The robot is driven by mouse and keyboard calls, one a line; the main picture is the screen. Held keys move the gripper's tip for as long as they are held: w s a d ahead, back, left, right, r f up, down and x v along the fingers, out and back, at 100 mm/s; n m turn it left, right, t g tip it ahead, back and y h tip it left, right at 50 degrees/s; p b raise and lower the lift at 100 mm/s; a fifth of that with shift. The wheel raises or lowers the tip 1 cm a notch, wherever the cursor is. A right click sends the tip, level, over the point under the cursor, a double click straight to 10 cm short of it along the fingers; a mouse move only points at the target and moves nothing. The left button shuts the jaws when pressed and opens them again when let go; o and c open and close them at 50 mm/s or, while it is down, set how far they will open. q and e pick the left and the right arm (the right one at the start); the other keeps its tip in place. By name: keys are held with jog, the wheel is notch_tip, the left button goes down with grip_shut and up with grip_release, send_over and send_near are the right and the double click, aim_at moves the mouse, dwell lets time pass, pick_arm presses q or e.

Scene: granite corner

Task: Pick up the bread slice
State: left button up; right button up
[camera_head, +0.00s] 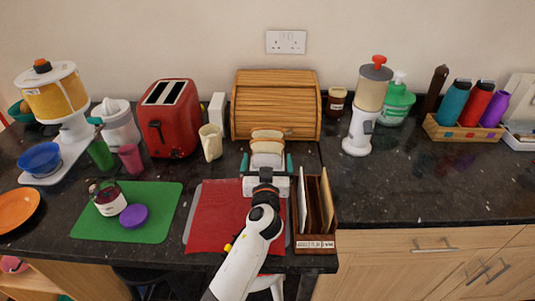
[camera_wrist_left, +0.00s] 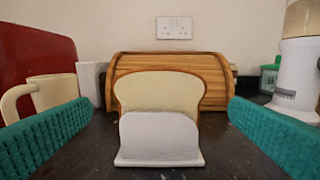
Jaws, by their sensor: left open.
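A bread slice (camera_wrist_left: 158,93) stands upright in a small white holder (camera_wrist_left: 160,140), straight ahead in the left wrist view. In the head view the bread (camera_head: 267,146) shows in front of the wooden bread box, and more than one slice seems to stand there. My left gripper (camera_head: 267,164) is open, with its green fingers (camera_wrist_left: 160,128) to either side of the bread and holder, apart from both. The lower part of the slice is hidden behind the holder's front plate. My right gripper is not in view.
A wooden bread box (camera_head: 276,104) stands behind the bread. A cream jug (camera_head: 210,142) and red toaster (camera_head: 168,118) stand to the left. A wooden rack (camera_head: 316,214) with boards is close right of my left arm. A red mat (camera_head: 215,217) lies below the arm.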

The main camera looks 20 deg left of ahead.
aim_at(267, 147)
pick_arm(q)
jog(key=shift+w+a+r, duration=0.15)
jog(key=shift+w+r, duration=0.05)
jog(key=shift+w, duration=0.45)
jog(key=shift+w+a, duration=0.2)
jog(key=shift+w, duration=0.25)
jog(key=p+x, duration=0.1)
jog(key=x, duration=0.3)
jog(key=shift+w, duration=0.25)
jog(key=shift+c, duration=0.6)
jog(key=c, duration=0.6)
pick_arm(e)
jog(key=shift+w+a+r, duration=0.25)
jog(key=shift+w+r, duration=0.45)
